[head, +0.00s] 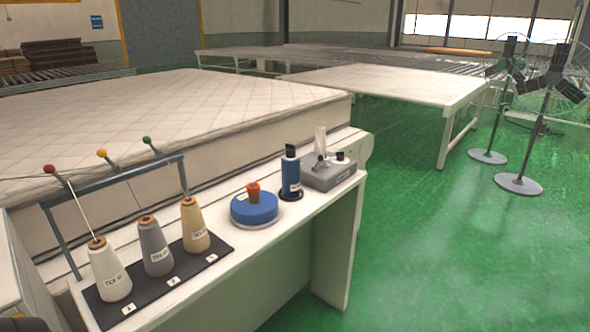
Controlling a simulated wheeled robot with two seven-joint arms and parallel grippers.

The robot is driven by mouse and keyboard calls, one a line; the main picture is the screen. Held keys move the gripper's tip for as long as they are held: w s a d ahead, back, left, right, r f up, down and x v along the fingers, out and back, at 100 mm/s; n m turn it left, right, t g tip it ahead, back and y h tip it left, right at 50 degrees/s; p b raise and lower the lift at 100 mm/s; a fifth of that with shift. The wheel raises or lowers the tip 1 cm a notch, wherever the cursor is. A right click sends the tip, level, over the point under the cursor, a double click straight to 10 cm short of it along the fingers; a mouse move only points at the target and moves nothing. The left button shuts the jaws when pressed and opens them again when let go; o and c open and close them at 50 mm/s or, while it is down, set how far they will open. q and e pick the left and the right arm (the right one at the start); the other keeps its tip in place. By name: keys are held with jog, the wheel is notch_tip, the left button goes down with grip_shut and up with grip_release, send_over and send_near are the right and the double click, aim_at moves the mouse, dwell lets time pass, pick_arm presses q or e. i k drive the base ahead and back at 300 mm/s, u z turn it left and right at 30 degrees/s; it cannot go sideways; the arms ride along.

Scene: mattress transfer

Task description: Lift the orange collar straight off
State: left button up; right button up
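The orange collar (253,187) is a small orange-red piece standing upright at the centre of a round blue base (254,212) with a pale label. A whitish label or tag sits beside the collar's lower left side. The blue base rests on the narrow white worktable (310,213). It is too small to tell what, if anything, the collar surrounds. Neither of my grippers is in the head view, and nothing touches the collar.
Right of the base stand a blue bottle (291,174) and a grey box (328,174). Left are thread cones (158,249) on a black tray, under a rack with coloured balls. A mattress (180,110) lies behind. Green floor and two fans (540,120) are right.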

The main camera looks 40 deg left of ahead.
aim_at(252, 191)
jog(key=i, duration=1.65)
jog(key=u, duration=1.95)
